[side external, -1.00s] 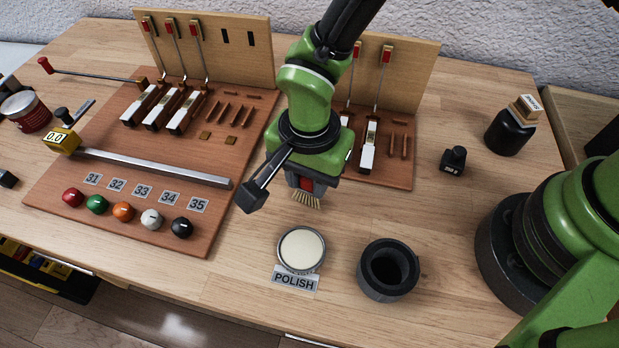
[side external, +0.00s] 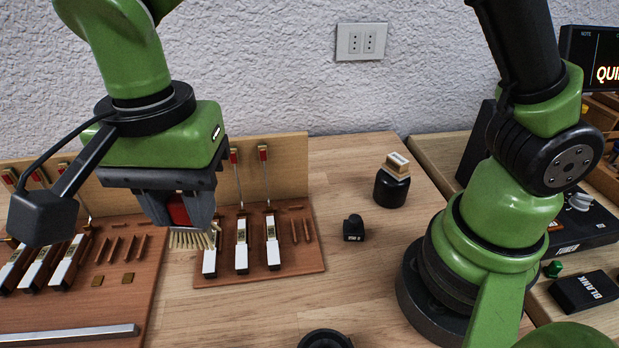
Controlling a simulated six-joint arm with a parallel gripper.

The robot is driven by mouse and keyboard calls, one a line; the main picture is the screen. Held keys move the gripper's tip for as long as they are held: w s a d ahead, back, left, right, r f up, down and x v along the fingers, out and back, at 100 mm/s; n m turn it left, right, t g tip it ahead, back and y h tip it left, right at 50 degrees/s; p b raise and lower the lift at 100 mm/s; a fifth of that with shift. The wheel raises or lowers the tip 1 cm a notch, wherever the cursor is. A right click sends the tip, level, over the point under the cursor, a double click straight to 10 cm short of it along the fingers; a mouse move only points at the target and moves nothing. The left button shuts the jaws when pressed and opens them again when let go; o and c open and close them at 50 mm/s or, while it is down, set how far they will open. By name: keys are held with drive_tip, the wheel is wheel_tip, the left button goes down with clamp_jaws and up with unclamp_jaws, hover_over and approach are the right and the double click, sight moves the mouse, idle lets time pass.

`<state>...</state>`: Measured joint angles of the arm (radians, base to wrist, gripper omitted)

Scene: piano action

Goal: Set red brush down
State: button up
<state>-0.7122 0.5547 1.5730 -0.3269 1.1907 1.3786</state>
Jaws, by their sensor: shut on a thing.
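My gripper (side external: 180,206) is at the left in the side external view, pointing down. It is shut on the red brush (side external: 190,240). Part of the brush's red body shows between the dark fingers, and its pale bristles point downward. The brush shows in front of the left end of the smaller key board (side external: 262,266), close to its leftmost white key. I cannot tell how high the bristles are or whether they touch anything. The camera unit on my wrist hides part of the larger board behind it.
A black round holder (side external: 325,340) is cut off by the bottom edge. A small black bottle (side external: 354,228) and a larger dark bottle with a wooden top (side external: 392,184) stand right of the boards.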

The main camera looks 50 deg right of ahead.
drive_tip(key=r, duration=0.3)
drive_tip(key=shift+w+d+r, duration=0.3)
drive_tip(key=shift+d+r, duration=0.05)
drive_tip(key=w+d+m, duration=0.7)
drive_tip(key=w+d, duration=0.1)
drive_tip(key=d, duration=0.5)
drive_tip(key=d+m, duration=0.9)
drive_tip(key=d, duration=1.2)
drive_tip(key=f, duration=1.6)
drive_tip(key=shift+s+a+f, duration=0.1)
drive_tip(key=shift+a+f, duration=0.25)
drive_tip(key=shift+a, duration=0.05)
drive_tip(key=shift+f, duration=2.25)
drive_tip(key=shift+f, duration=0.15)
drive_tip(key=o, duration=0.9)
